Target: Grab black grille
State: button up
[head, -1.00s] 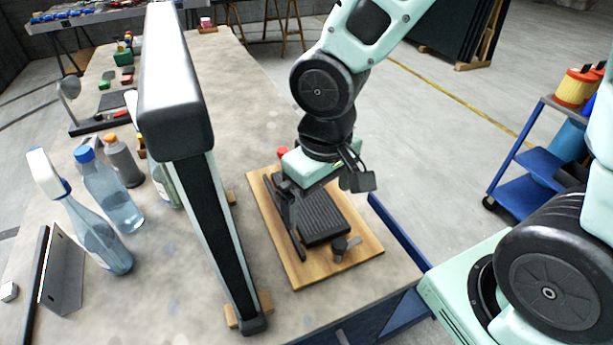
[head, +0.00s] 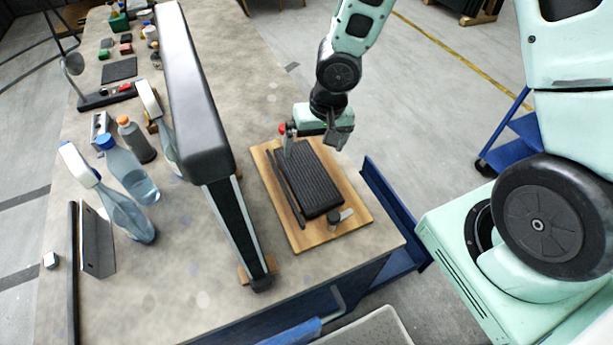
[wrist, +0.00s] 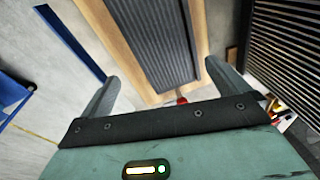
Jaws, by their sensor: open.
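The black grille (head: 309,180) is a ribbed dark rectangular panel lying flat on a wooden board (head: 346,222) on the bench. It also shows in the wrist view (wrist: 152,40), where its near end lies ahead of and between my fingers. My gripper (head: 312,137) is open and empty at the far end of the board, just beyond the grille. Both fingers show apart in the wrist view (wrist: 160,78), with no contact on the grille visible. A thin dark bar (head: 285,187) lies along the grille's left side.
A tall upright padded panel (head: 222,180) stands left of the board. Bottles (head: 128,170) stand further left. Blue trolley (head: 512,150) is right.

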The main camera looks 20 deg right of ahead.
aim_at(307, 173)
jog(key=shift+w+a+f+b, duration=0.15)
jog(key=shift+a+f+b, duration=0.05)
jog(key=shift+f, duration=1.35)
jog(key=shift+w+a+f+b, duration=0.2)
jog(key=shift+f+b, duration=0.05)
jog(key=shift+f, duration=1.35)
jog(key=shift+w+a+f+b, duration=0.15)
jog(key=shift+a+f+b, duration=0.05)
jog(key=shift+f, duration=1.35)
jog(key=c, duration=0.8)
